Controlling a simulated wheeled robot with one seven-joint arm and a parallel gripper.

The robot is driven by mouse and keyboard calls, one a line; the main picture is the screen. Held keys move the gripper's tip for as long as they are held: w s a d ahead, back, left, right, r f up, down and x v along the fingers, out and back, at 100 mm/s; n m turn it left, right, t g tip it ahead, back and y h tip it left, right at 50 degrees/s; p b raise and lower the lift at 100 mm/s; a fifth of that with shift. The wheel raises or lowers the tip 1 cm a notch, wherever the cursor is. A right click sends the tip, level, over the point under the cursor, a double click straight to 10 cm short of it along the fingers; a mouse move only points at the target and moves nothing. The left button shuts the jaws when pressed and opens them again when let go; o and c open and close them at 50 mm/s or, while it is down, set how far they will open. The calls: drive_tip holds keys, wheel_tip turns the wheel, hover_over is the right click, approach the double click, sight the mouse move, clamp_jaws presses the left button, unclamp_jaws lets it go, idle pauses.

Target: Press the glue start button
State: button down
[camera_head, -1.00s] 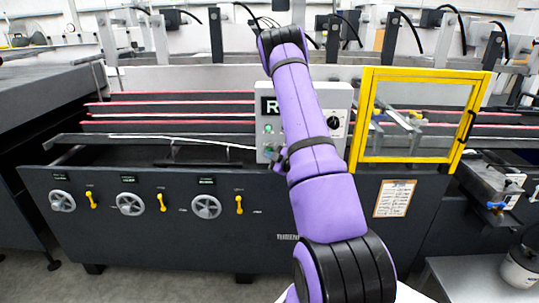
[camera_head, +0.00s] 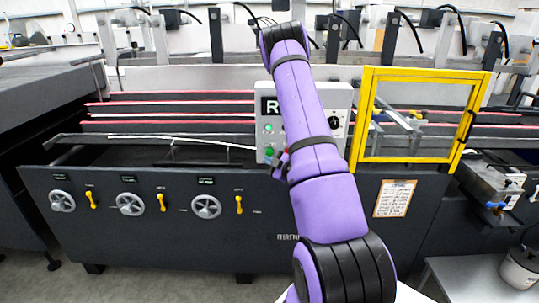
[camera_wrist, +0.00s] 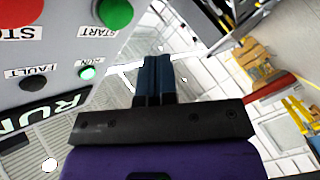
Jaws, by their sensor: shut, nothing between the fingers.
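The control panel (camera_head: 261,88) is a light grey box, partly hidden behind my arm in the head view. In the wrist view the panel (camera_wrist: 62,52) fills the upper left. Its green START button (camera_wrist: 115,12) is cut by the top edge and a red STOP button (camera_wrist: 20,10) is beside it. My gripper (camera_wrist: 155,62) is shut and empty. Its fingertips lie right of and below the START button in the picture, apart from it. In the head view my gripper (camera_head: 280,167) is small and mostly hidden, by the panel's lower edge.
The panel also has a lit green RUN lamp (camera_wrist: 87,73), a dark FAULT lamp (camera_wrist: 33,83) and a black knob (camera_head: 335,121). A yellow-framed guard (camera_head: 362,118) stands right of the panel. Handwheels (camera_head: 206,206) and yellow levers (camera_head: 239,204) line the machine front at left.

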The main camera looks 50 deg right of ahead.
drive_tip(key=shift+s+a, duration=0.8)
drive_tip(key=shift+a, duration=0.1)
drive_tip(key=shift+w, duration=0.1)
drive_tip(key=w+a+r+m+g+h, duration=0.1)
drive_tip(key=w+a+r, duration=0.2)
drive_tip(key=r, duration=0.3)
drive_tip(key=w+a+r+m+g+h, duration=0.1)
drive_tip(key=w+a+r+g, duration=0.1)
drive_tip(key=r, duration=0.4)
drive_tip(key=s+a+r+m+g, duration=0.3)
drive_tip(key=a+r, duration=0.6)
drive_tip(key=r, duration=0.2)
drive_tip(key=s+a+r+m+g+y, duration=0.1)
drive_tip(key=s+a+r+m+g, duration=0.1)
drive_tip(key=s+a, duration=0.8)
drive_tip(key=s+a+r+m+g+y, duration=0.2)
drive_tip(key=s+a+r+g, duration=0.2)
drive_tip(key=s+a, duration=0.5)
drive_tip(key=s+r, duration=0.2)
drive_tip(key=s, duration=0.5)
drive_tip(key=shift+s+a, duration=0.15)
drive_tip(key=shift+a, duration=0.2)
